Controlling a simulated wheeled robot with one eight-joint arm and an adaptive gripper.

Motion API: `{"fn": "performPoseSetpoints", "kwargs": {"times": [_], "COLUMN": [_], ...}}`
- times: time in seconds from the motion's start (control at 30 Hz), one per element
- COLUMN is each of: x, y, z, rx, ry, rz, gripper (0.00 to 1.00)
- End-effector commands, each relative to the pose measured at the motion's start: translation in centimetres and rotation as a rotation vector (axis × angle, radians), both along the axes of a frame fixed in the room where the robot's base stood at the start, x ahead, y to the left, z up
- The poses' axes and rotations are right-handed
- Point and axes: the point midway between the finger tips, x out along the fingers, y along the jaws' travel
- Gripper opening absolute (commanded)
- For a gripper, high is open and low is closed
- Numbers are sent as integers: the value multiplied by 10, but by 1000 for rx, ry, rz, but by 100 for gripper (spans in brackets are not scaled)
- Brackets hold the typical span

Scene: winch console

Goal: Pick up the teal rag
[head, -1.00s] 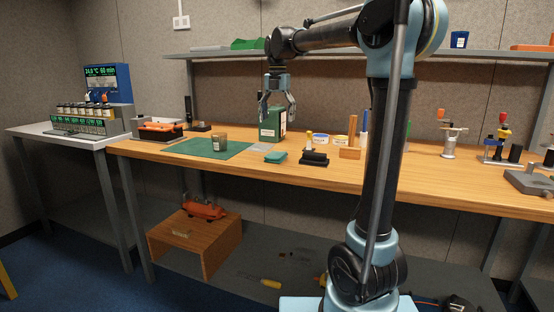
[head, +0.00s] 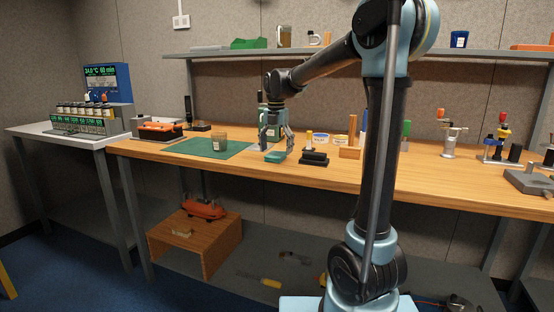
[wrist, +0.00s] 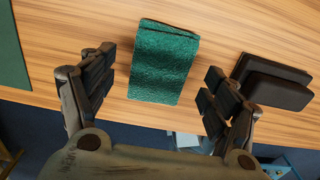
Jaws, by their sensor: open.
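The teal rag (wrist: 163,62) lies folded on the wooden bench near its front edge. In the head view the rag (head: 274,157) shows just below my gripper (head: 276,147). In the wrist view my gripper (wrist: 158,95) is open, with one finger on each side of the rag and gaps between the fingers and the cloth. I cannot tell how far above the bench the fingertips are.
A black block (head: 314,158) sits just right of the rag. A green mat (head: 190,148) with a small jar (head: 220,141) lies to the left. A wooden stand (head: 351,150) is farther right.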

Motion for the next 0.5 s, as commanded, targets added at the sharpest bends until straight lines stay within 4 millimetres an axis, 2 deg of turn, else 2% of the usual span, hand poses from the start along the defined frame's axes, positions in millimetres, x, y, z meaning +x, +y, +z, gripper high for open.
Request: {"fn": "performPoseSetpoints", "kwargs": {"times": [0.17, 0.43, 0.5], "x": [0, 1, 1], "y": [0, -1, -1], "z": [-15, -17, -17], "rx": [0, 0, 0], "ry": [0, 0, 0], "rz": [-1, -1, -2], "gripper": [80, 80, 64]}}
